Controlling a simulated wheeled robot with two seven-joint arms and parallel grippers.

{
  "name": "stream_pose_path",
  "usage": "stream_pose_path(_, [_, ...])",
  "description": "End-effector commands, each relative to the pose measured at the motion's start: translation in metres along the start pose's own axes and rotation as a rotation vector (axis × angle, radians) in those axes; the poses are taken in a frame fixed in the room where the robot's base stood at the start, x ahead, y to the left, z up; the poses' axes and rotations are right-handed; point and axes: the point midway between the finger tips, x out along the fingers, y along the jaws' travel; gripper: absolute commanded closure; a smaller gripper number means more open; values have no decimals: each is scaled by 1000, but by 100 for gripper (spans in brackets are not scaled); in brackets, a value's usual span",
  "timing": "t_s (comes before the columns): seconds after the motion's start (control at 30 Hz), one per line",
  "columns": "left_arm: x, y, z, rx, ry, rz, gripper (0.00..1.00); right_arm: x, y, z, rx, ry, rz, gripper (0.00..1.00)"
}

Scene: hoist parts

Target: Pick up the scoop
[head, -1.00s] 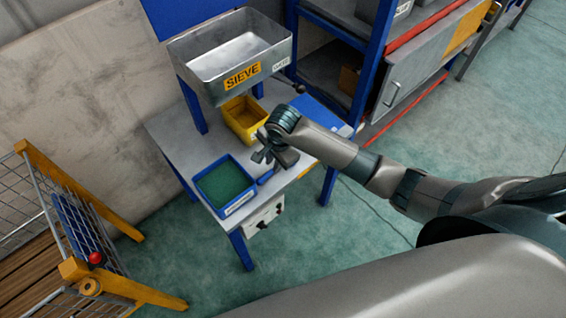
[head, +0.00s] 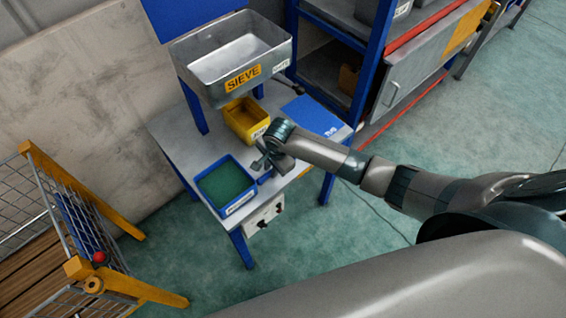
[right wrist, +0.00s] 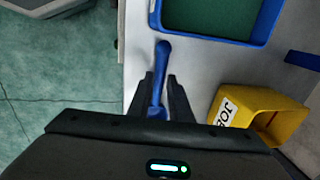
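The blue scoop (right wrist: 162,62) lies on the grey work table beside the blue tray, and a small blue part of it (head: 265,178) shows in the head view. My right gripper (right wrist: 160,84) is over it in the right wrist view. Its two dark fingers are apart, one on each side of the blue handle, with gaps visible between. The lower part of the scoop is hidden by the gripper body. In the head view my right gripper (head: 261,163) is low over the table's front edge. My left gripper is not in view.
The blue tray (head: 245,207) with a green inside sits to the left of the gripper. A yellow bin (head: 232,127) stands behind, under the raised metal sieve box (head: 204,86). A blue board (head: 312,114) lies at the right. A yellow-framed cage (head: 135,292) stands at lower left.

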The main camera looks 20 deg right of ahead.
Motion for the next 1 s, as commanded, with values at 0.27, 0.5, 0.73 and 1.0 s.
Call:
stream_pose_path(0.27, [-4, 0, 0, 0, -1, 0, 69, 19, 1, 0, 0, 1, 1, 82])
stream_pose_path(0.5, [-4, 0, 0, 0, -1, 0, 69, 20, 1, 0, 0, 0, 1, 82])
stream_pose_path(0.73, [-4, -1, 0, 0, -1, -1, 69, 20, 1, 0, 0, 0, 0, 84])
stream_pose_path(1.0, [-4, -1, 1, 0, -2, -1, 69, 20, 0, 0, 0, 0, 0, 100])
